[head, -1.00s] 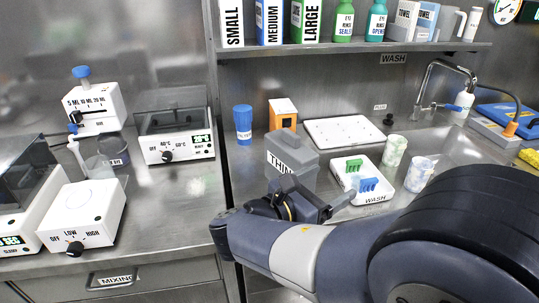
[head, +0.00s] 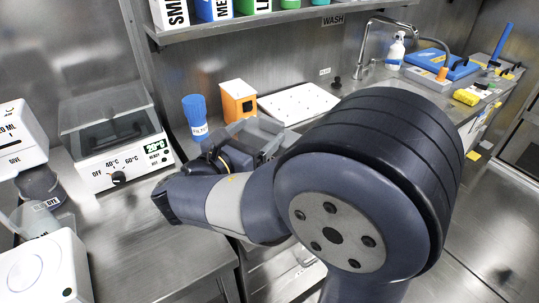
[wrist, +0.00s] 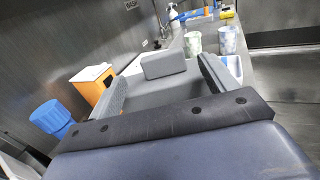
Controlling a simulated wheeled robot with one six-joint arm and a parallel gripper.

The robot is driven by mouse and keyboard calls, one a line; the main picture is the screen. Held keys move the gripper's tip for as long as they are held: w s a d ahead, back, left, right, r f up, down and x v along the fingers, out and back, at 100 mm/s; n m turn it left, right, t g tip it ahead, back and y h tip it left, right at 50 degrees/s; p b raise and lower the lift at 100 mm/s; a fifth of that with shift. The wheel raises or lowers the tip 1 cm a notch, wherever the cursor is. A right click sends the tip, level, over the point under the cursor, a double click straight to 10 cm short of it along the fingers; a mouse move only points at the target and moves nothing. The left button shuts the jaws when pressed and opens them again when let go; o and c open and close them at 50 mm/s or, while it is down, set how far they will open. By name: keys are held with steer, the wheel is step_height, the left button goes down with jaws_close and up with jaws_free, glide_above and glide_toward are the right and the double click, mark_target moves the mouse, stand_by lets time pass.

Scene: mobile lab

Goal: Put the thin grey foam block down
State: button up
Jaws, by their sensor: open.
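The thin grey foam block (wrist: 150,97) stands below my gripper in the wrist view, with a raised grey tab (wrist: 166,65) on its top. My gripper (wrist: 162,84) is open, with one finger on each side of the block. I cannot tell whether either finger touches it. In the head view my gripper (head: 262,142) is partly hidden by my own arm. A grey part of the block (head: 256,128) shows just behind it on the counter, and most of the block is hidden.
A blue cup (head: 195,114) and an orange-and-white box (head: 238,101) stand close behind and left. A white tray (head: 298,103) lies behind. Two patterned cups (wrist: 228,40) (wrist: 193,43) stand beyond on the right. A heater with a dial (head: 115,140) is at left.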

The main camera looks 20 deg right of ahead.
mark_target(269, 124)
steer(key=shift+b+x, duration=0.35)
steer(key=shift+x, duration=2.55)
steer(key=shift+s+d+f, duration=0.1)
steer(key=shift+c, duration=0.4)
steer(key=c, duration=1.4)
